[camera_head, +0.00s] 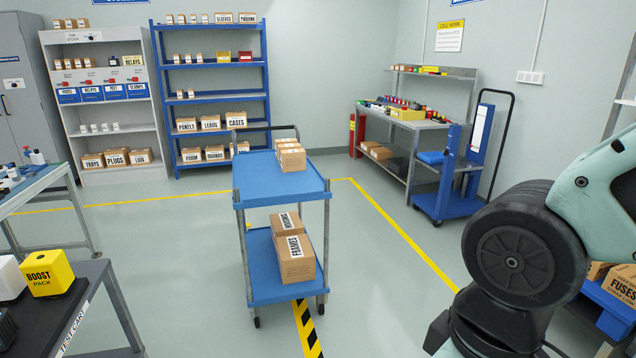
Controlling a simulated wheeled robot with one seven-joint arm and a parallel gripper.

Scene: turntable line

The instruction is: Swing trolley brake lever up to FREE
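A blue two-shelf trolley (255,195) with grey posts stands in the middle of the floor. Small cardboard boxes (290,156) stand on its top shelf, and larger boxes (296,258) marked FRAMES and another label are on its lower shelf. Its dark push handle is at the far end, and small dark casters show below. I cannot make out a brake lever or a FREE marking on it. My arm fills the lower right, and my gripper is outside the view.
A blue platform cart (450,205) stands at the back right beside a workbench (420,122). A dark test cart (75,310) with a yellow BOOST PACK box (47,274) is at the near left. Open floor lies on both sides of the trolley, with yellow lines (400,228).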

